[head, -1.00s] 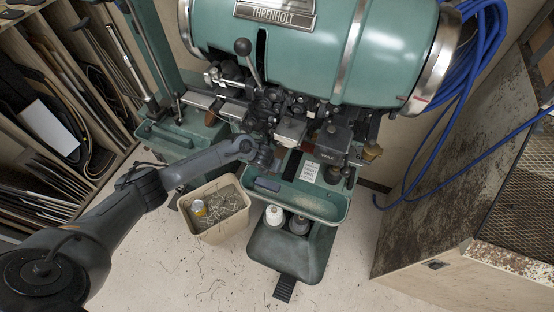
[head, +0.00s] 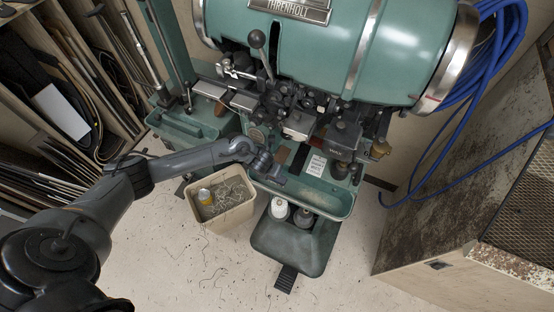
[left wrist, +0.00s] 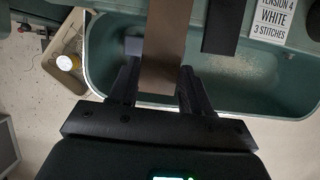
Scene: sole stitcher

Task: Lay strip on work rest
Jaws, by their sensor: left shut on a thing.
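A flat brown strip (left wrist: 165,50) runs away from me between the fingers of my left gripper (left wrist: 158,80) in the left wrist view. The gripper is shut on it above the green tray (left wrist: 95,65). In the head view my left gripper (head: 268,170) is over the left part of the tray, and a brown piece (head: 283,155), probably the strip, shows just beyond it. The stitching machine's dark head parts (head: 298,122) are above and behind. I cannot clearly tell which part is the work rest. My right gripper is not in view.
A black strip (left wrist: 222,25) and a white label card (left wrist: 272,18) lie right of the brown strip. A tan bin (head: 222,205) with scraps stands below my left arm. Thread spools (head: 279,208) stand in front of the tray. A rusty cabinet (head: 450,190) is at right.

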